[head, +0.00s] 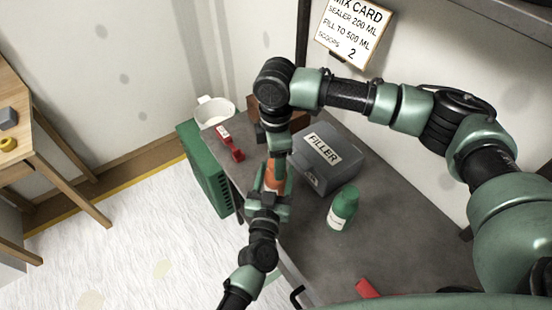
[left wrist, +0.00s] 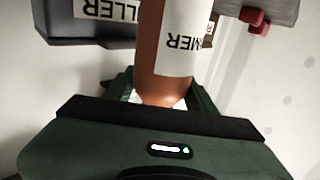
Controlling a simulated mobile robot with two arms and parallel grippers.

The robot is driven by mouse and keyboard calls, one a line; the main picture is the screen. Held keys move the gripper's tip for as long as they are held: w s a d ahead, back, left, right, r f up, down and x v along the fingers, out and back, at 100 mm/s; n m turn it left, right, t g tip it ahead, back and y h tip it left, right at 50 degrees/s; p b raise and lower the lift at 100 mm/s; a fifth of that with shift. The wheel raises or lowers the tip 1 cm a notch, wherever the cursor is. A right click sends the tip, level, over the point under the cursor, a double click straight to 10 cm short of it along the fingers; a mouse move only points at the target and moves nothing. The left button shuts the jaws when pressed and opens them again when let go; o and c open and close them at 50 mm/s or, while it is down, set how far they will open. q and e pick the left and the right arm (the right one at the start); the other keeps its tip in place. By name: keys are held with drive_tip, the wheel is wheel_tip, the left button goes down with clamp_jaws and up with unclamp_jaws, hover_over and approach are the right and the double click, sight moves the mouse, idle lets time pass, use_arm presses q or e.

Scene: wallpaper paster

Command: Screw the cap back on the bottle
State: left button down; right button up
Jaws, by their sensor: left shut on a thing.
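An orange bottle (head: 273,176) with a white label is held in my left gripper (head: 271,190), above the near-left part of the worktop. In the left wrist view the bottle (left wrist: 158,55) shows its label upside down, ending in "MER". The left fingers stand on both sides of it. My right gripper (head: 277,152) hangs from above at the far end of the bottle. Its fingers are too small and overlapped to tell whether they are open or hold anything. I cannot make out a loose cap; the bottle's mouth is hidden.
A red item (head: 367,288) lies near the front. A mix card (head: 352,30) hangs on the wall. The worktop right of the green bottle is clear.

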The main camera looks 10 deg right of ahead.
wheel_tip(320, 180, up, 12)
drive_tip(key=shift+f, duration=0.2)
use_arm(q)
drive_tip(key=shift+c, duration=2.1)
unclamp_jaws()
drive_tip(key=v, duration=0.7)
drive_tip(key=shift+f+b, duration=0.1)
drive_tip(key=shift+b, duration=0.25)
drive_tip(key=shift+s+a, duration=0.15)
drive_tip(key=shift+s, duration=0.25)
use_arm(e)
drive_tip(key=shift+f, duration=0.4)
